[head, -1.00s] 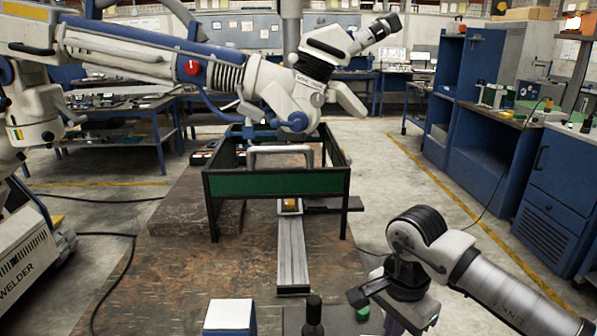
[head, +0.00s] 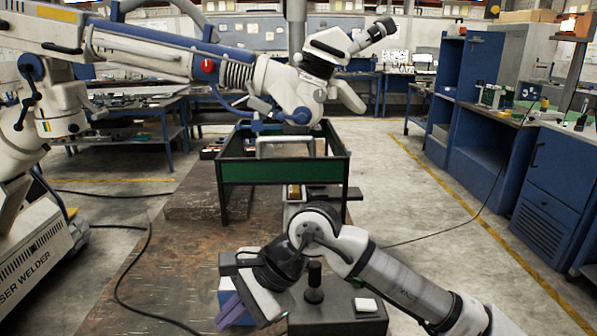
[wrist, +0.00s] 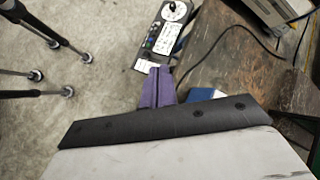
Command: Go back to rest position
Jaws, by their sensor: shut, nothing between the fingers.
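My gripper (head: 232,312) is at the lower left of centre in the head view, pointing down and left, with its purple fingers together and empty. The wrist view shows the same purple fingers (wrist: 158,86) closed against each other, with nothing between them. My forearm reaches in from the lower right of the head view. A blue and white box (head: 224,288) is mostly hidden behind my gripper; a blue piece (wrist: 207,95) also shows beside the fingers in the wrist view.
A dark box (head: 335,318) with a black knob (head: 314,284) and a white pad (head: 366,305) stands just right of my gripper. Behind are a green-sided frame (head: 282,171) and a large white microscope arm (head: 275,88).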

